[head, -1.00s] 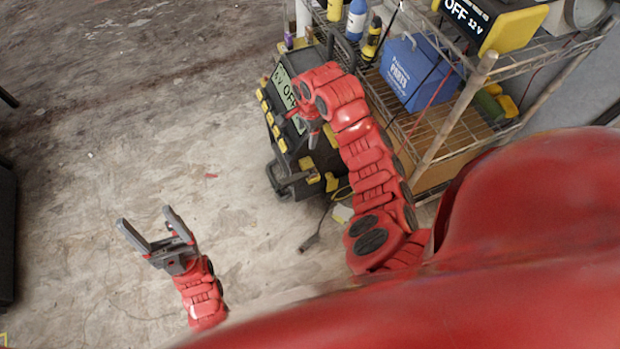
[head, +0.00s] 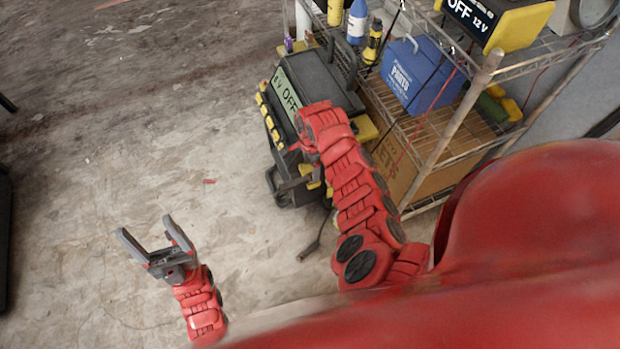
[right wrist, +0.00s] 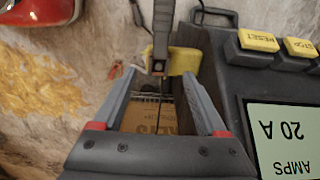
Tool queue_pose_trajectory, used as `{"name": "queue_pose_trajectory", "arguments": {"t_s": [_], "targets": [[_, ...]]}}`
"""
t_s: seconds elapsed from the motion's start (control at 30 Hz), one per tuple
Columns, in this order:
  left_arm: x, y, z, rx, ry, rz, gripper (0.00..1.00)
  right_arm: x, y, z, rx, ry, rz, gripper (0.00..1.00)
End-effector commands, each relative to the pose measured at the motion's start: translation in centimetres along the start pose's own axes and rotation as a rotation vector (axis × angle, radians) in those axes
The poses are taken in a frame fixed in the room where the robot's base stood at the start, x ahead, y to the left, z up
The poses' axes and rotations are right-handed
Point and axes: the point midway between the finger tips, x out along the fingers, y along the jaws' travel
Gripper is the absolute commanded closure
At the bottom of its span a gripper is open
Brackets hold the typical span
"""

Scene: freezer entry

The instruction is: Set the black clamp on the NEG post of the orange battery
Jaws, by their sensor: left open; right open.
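My right gripper (head: 308,178) is low beside the black charger cart (head: 328,75), partly hidden by its own wrist. In the right wrist view my right gripper (right wrist: 158,76) is open. A dark clamp-like piece (right wrist: 162,30) with a small metal end lies just beyond and between its fingertips, against a yellow block (right wrist: 186,60). The fingers are not closed on it; whether they touch it I cannot tell. It looks like the black clamp. My left gripper (head: 158,248) is open and empty above the floor at lower left. The orange battery and its NEG post are not seen.
The charger's panel (right wrist: 288,140) reads AMPS 20 A, close to the right finger. A wire shelf (head: 440,150) with a blue box (head: 418,75) stands right of the cart. A black cable (head: 312,245) lies on the floor.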

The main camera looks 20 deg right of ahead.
Motion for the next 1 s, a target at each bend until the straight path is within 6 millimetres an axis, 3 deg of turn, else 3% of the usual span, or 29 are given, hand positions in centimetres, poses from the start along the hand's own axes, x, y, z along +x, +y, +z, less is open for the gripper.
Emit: {"name": "queue_pose_trajectory", "arguments": {"t_s": [0.3, 0.57, 0.9, 1.0], "targets": [[-1.5, 0.1, 0.2, 0.000, 0.000, 0.000, 0.26, 4.5, 0.3, -0.1, 0.000, -0.001, 0.004, 0.25], [-1.4, 0.1, 0.2, 0.000, 0.000, 0.000, 0.26, 4.7, 0.3, -0.2, -0.002, 0.002, 0.001, 0.25], [-1.4, 0.1, 0.2, 0.000, 0.000, 0.000, 0.26, 4.7, 0.2, -0.2, -0.002, 0.001, 0.001, 0.86], [-1.4, 0.1, 0.2, 0.000, 0.000, 0.000, 0.26, 4.7, 0.2, -0.2, -0.002, 0.001, 0.001, 1.00]]}}
